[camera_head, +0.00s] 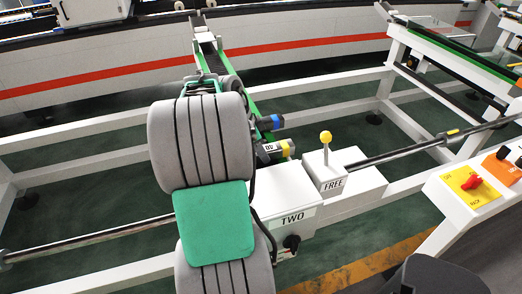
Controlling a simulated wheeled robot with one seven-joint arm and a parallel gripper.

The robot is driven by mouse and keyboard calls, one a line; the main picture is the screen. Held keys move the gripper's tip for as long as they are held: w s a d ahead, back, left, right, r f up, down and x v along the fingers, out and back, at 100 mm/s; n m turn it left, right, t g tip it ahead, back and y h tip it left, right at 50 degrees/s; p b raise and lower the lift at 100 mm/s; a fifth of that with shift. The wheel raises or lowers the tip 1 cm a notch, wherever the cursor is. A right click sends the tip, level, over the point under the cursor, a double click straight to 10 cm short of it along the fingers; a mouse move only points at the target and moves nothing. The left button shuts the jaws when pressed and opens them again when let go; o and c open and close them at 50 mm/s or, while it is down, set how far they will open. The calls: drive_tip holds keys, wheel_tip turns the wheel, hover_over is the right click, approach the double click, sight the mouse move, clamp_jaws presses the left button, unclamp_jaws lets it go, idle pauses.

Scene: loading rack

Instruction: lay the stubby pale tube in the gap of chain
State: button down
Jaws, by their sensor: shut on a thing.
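The stubby pale tube cannot be picked out. A narrow lane with green side rails (236,78) runs away from behind my arm toward the back. A small pale piece (205,37) sits in its far part; I cannot tell what it is. The chain and its gap cannot be told apart here, and the lane's near end is hidden by my arm.
A white box marked TWO (285,205) stands right of my arm. A box marked FREE (326,170) has a yellow-knobbed lever (326,138). A long metal bar (400,151) crosses the white frame. A panel with a red knob (474,184) is at right.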

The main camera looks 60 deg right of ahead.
drive_tip(key=shift+f, duration=0.25)
idle(0.5)
drive_tip(key=c, duration=0.9)
unclamp_jaws()
drive_tip(key=shift+o, duration=0.2)
